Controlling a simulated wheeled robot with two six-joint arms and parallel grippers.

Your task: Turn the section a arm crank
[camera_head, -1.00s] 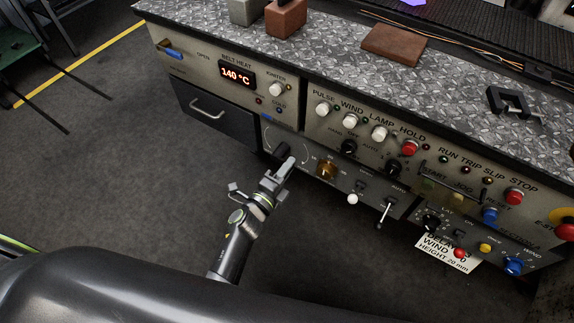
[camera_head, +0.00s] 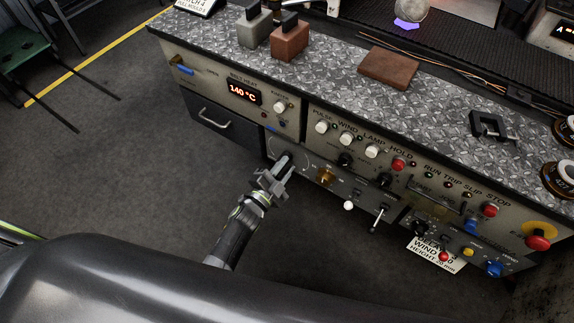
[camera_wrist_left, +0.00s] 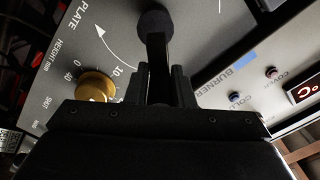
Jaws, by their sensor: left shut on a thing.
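A black crank (camera_head: 286,156) sits on the lower panel below the belt heat display. In the left wrist view the crank (camera_wrist_left: 156,28) shows a round dark end at the top and a dark arm running down between my fingers. My left gripper (camera_head: 278,172) is shut on the crank, and its two fingers (camera_wrist_left: 158,82) stand on either side of the arm in the wrist view. The gripper hides the crank's lower part. A white curved arrow is printed on the panel beside it. My right gripper is not in view.
A brass dial (camera_head: 326,176) with a plate height scale is close to the crank; it also shows in the wrist view (camera_wrist_left: 95,86). A white-tipped lever (camera_head: 348,205) and a metal lever (camera_head: 379,215) stick out further right. A drawer handle (camera_head: 213,118) is at left. Floor below is clear.

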